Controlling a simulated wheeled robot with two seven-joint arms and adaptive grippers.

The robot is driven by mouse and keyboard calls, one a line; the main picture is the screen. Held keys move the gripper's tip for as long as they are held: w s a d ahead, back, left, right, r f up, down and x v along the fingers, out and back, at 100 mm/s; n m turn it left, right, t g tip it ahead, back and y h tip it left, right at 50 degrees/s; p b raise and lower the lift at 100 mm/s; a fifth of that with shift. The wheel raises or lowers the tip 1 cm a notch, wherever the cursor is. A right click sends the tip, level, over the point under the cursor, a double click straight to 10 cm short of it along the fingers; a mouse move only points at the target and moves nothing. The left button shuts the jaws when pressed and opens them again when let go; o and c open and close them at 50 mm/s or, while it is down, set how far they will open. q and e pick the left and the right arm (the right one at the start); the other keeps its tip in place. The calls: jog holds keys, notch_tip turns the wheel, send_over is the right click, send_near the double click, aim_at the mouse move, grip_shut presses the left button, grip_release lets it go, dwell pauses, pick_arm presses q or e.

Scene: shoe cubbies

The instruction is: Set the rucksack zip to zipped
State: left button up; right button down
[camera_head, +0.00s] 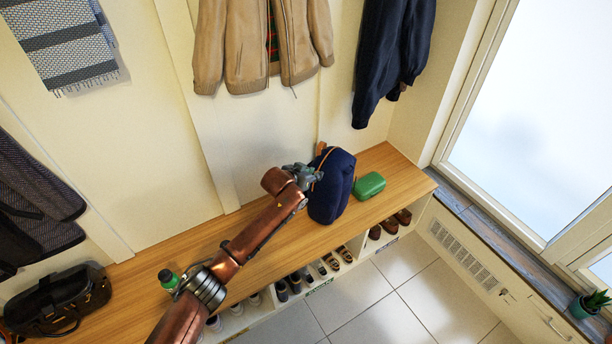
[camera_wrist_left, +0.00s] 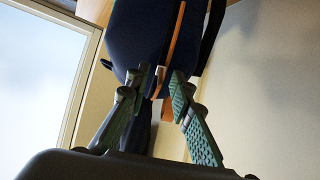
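The dark blue rucksack (camera_head: 332,190) stands upright on the wooden bench, with a tan loop at its top. In the left wrist view the rucksack (camera_wrist_left: 135,35) fills the upper middle, with an orange strip running down it. A small pale zip pull (camera_wrist_left: 159,79) hangs at the strip's lower end. My left gripper (camera_head: 316,175) is at the rucksack's left side. In the wrist view its green-padded fingertips (camera_wrist_left: 159,76) are apart, one on each side of the pull, with a narrow gap showing. My right gripper is in neither view.
A green case (camera_head: 369,186) lies right of the rucksack on the bench (camera_head: 400,170). A green-capped bottle (camera_head: 168,279) is beside my left arm, and a black bag (camera_head: 60,302) sits at far left. Coats hang above; shoes fill the cubbies below.

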pick_arm(q)
jog(key=v, duration=1)
jog(key=shift+s+r, duration=0.2)
jog(key=shift+s, duration=0.1)
jog(key=shift+a, duration=0.15)
jog(key=shift+c, duration=0.6)
